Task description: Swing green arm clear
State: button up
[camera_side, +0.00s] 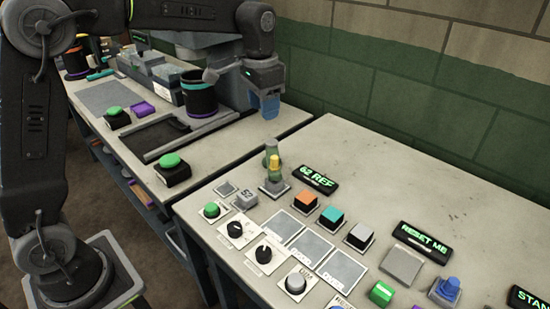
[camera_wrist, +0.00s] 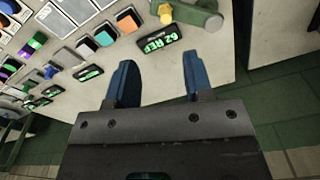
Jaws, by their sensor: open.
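The green arm (camera_wrist: 190,13) shows at the top of the wrist view, running from a rounded green-grey end on the right toward a yellow peg (camera_wrist: 165,13). In the side view the green part (camera_side: 271,149) stands on a grey base (camera_side: 273,187) near the panel's back left, with the yellow peg (camera_side: 274,164) in front of it. My gripper (camera_side: 269,108) hangs above and behind it, clear of it. In the wrist view the two blue fingers (camera_wrist: 158,62) are apart with nothing between them.
A "62 REF" display (camera_side: 314,180) sits right of the green part. Buttons, dials (camera_side: 264,254) and grey pads (camera_side: 342,271) fill the panel front. A left bench holds green buttons (camera_side: 173,160) and dark cups (camera_side: 199,95). The panel's back strip is bare.

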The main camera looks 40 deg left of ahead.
aim_at(275, 157)
jog(key=shift+m+g, duration=0.3)
jog(key=shift+g, duration=0.1)
jog(key=w+f, duration=0.1)
jog(key=f, duration=0.4)
jog(key=w+f, duration=0.1)
jog(key=f, duration=0.5)
jog(key=w+f, duration=0.1)
jog(key=f, duration=0.4)
jog(key=shift+w+f, duration=0.25)
jog(key=shift+f, duration=0.05)
grip_shut()
